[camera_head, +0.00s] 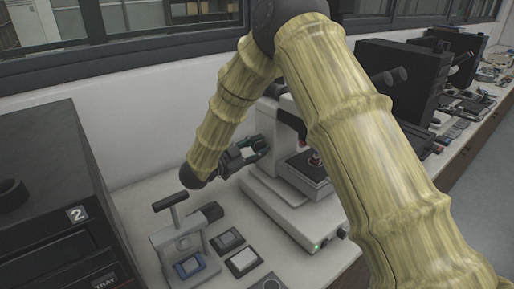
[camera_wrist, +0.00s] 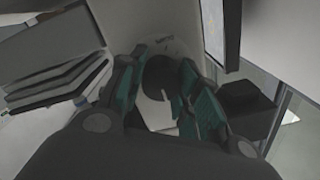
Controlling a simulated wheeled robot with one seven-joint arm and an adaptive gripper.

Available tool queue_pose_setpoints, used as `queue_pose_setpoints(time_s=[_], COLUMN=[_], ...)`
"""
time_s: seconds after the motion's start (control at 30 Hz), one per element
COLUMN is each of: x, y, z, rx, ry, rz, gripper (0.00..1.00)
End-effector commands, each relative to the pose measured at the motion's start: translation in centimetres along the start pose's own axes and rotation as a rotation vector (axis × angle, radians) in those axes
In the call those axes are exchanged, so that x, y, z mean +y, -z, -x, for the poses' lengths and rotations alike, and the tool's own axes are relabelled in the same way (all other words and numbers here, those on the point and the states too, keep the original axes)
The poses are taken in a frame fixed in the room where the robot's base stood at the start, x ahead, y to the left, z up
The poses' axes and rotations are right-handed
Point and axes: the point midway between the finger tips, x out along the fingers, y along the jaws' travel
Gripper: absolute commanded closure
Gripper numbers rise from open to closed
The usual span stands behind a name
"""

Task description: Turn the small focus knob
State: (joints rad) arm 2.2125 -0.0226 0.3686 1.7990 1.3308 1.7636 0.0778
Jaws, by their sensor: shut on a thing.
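The white microscope (camera_head: 300,215) stands on the bench with a dark stage (camera_head: 308,172) and a red-tipped objective (camera_head: 314,158). My arm crosses in front and hides part of it. My gripper (camera_head: 262,146) is at the left side of the microscope body. In the wrist view, my gripper (camera_wrist: 160,98) has its teal-padded fingers on either side of a dark rounded knob (camera_wrist: 159,74), shut on it. The knob sits against the pale microscope body. I cannot tell its full size, and in the head view the gripper hides it.
A small lever press (camera_head: 178,240) stands front left of the microscope, with flat dark-framed pads (camera_head: 243,261) beside it. A dark cabinet (camera_head: 45,190) marked 2 fills the left. Black equipment (camera_head: 400,78) stands at the back right. A wall and window lie behind.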

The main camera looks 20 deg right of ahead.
Motion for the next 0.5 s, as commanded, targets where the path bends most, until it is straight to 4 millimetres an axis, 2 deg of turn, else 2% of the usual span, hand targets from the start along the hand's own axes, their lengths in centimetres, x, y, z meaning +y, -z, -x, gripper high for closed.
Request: queue_pose_setpoints(time_s=[0.27, 0.5], x=[-0.21, -0.25], y=[0.25, 0.27], z=[0.02, 0.04], rx=[-0.003, -0.008], ry=[-0.001, -0.004], rz=[0.145, 0.361], gripper=[0.91, 0.91])
